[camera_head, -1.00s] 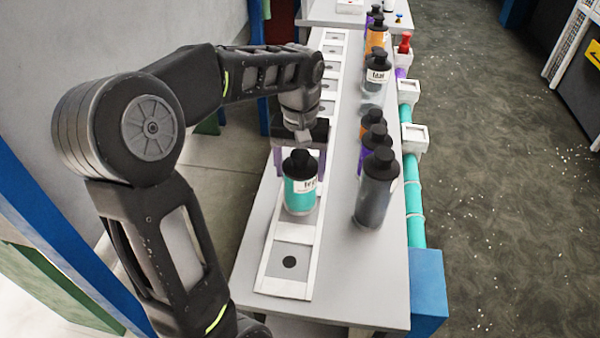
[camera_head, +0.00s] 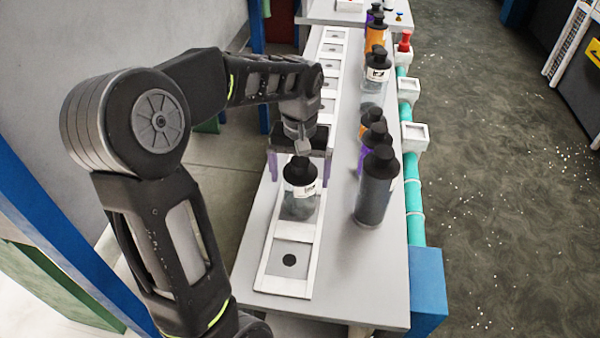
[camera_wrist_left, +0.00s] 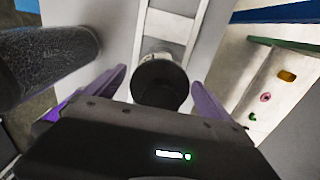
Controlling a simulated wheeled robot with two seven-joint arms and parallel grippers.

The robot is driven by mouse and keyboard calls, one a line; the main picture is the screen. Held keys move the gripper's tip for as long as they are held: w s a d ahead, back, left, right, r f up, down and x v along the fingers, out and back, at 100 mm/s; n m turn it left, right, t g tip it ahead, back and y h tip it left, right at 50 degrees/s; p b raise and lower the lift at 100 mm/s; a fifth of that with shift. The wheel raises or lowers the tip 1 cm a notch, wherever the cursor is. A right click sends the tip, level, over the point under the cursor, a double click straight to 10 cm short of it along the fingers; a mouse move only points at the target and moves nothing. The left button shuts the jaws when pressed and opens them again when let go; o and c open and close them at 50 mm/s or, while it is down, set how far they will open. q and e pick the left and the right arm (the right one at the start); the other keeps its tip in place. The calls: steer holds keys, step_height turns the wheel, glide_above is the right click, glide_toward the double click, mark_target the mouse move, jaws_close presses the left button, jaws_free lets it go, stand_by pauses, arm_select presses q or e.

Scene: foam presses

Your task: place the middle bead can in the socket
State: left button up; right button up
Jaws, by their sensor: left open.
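A bead can (camera_head: 298,207) with a black cap and white label stands upright on the white rail at the front; its body looks grey and see-through. My left gripper (camera_head: 300,174) is open, its purple fingers on either side of this can's upper part. In the left wrist view the black cap (camera_wrist_left: 160,82) sits between the spread fingers of the left gripper (camera_wrist_left: 163,92), with gaps on both sides. A bare square socket (camera_head: 289,247) with a dark round spot lies in front of the can. I cannot tell which can is the middle one. My right gripper is not in view.
A dark grey can (camera_head: 374,195) stands close on the right, with purple and orange cans behind it. A clear can (camera_head: 376,85) and others stand farther back. A teal pipe (camera_head: 413,195) runs along the table's right edge. The table front (camera_head: 350,285) is clear.

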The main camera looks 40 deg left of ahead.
arm_select(q)
steer(key=shift+r, duration=0.5)
step_height(320, 180, up, 8)
steer(key=shift+f+b, duration=0.1)
steer(key=shift+b, duration=0.25)
step_height(320, 180, up, 2)
steer(key=shift+r+p, duration=0.15)
steer(key=shift+p, duration=0.6)
steer(key=shift+r+p, duration=0.6)
steer(key=shift+r, duration=0.1)
steer(key=shift+f, duration=0.1)
